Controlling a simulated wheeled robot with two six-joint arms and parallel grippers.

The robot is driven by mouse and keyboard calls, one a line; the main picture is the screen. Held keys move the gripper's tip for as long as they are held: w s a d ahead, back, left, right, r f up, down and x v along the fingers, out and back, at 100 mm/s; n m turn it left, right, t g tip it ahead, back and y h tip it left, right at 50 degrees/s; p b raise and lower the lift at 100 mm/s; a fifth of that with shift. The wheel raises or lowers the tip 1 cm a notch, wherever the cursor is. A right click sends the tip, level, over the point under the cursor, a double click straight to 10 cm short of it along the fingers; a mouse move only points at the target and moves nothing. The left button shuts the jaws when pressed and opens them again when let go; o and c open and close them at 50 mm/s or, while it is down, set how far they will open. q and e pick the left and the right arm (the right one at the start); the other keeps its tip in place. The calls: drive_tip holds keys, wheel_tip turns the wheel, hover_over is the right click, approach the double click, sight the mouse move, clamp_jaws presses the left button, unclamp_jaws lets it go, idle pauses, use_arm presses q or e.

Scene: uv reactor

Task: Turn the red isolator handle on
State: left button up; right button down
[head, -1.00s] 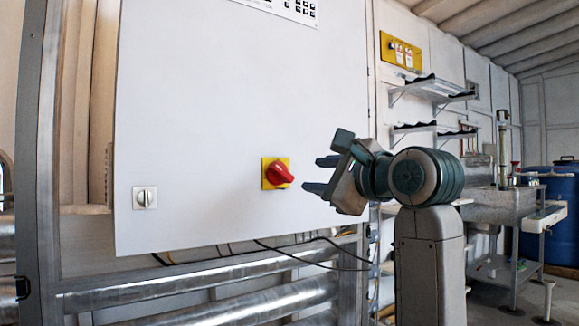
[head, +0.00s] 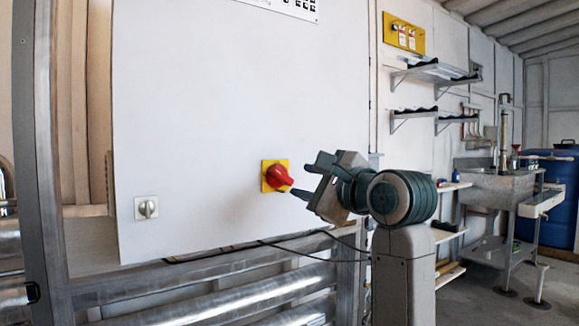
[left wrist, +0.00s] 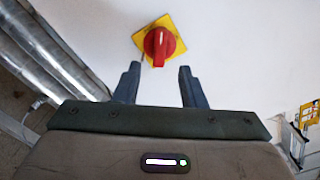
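The red isolator handle (head: 279,176) sits on a yellow square plate (head: 268,164) low on the front of the white cabinet (head: 220,110). In the left wrist view the red handle (left wrist: 159,46) is ahead of the fingertips and between their lines, its narrow grip with a pale line tilted slightly. My left gripper (head: 306,178) is just right of the handle in the head view; it also shows in the left wrist view (left wrist: 159,72). Its two fingers are apart with nothing between them, and I see no clear contact with the handle. My right gripper is not in view.
A grey selector switch (head: 147,208) is at the cabinet's lower left. Metal pipes (head: 230,295) and black cables (head: 290,247) run below the cabinet. Wall shelves (head: 435,72), a steel sink (head: 500,185) and a blue barrel (head: 550,185) stand to the right.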

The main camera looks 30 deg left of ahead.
sight(285, 177)
use_arm(q)
drive_tip(key=b+x, duration=0.1)
drive_tip(key=x, duration=0.4)
drive_tip(key=shift+f, duration=0.1)
drive_tip(key=shift+w+a, duration=0.25)
drive_tip(key=shift+a, duration=0.45)
clamp_jaws()
